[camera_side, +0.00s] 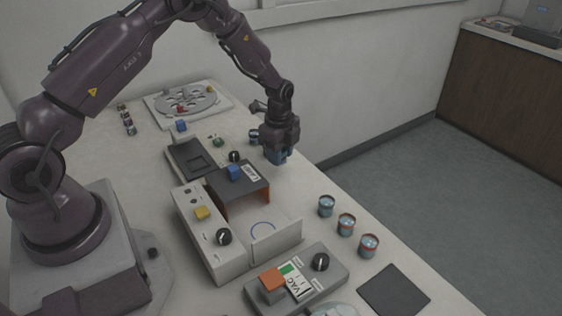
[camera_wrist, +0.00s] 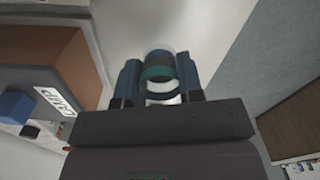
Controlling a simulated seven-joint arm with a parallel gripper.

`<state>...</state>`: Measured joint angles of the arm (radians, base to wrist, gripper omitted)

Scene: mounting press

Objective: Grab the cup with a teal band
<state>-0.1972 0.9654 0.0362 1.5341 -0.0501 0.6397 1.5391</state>
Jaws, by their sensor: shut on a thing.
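A cup with a dark teal band (camera_wrist: 159,73) sits between the two blue fingers of my gripper (camera_wrist: 160,85) in the wrist view. In the side view my gripper (camera_side: 278,157) points down beside the lamp-type box, near the right table edge, and mostly hides the cup. My gripper is shut on this cup. I cannot tell clearly whether the cup is off the table. Several other cups stand apart: one with a dark band (camera_side: 326,206), one with an orange band (camera_side: 346,224), one with a red band (camera_side: 369,245), and one behind my gripper (camera_side: 254,137).
A press box with a dark lid (camera_side: 240,181) stands left of my gripper. A control box with an orange button (camera_side: 271,282) and a dark square pad (camera_side: 393,291) lie in front. A round holed tray (camera_side: 188,101) is at the back. The table's right edge is close.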

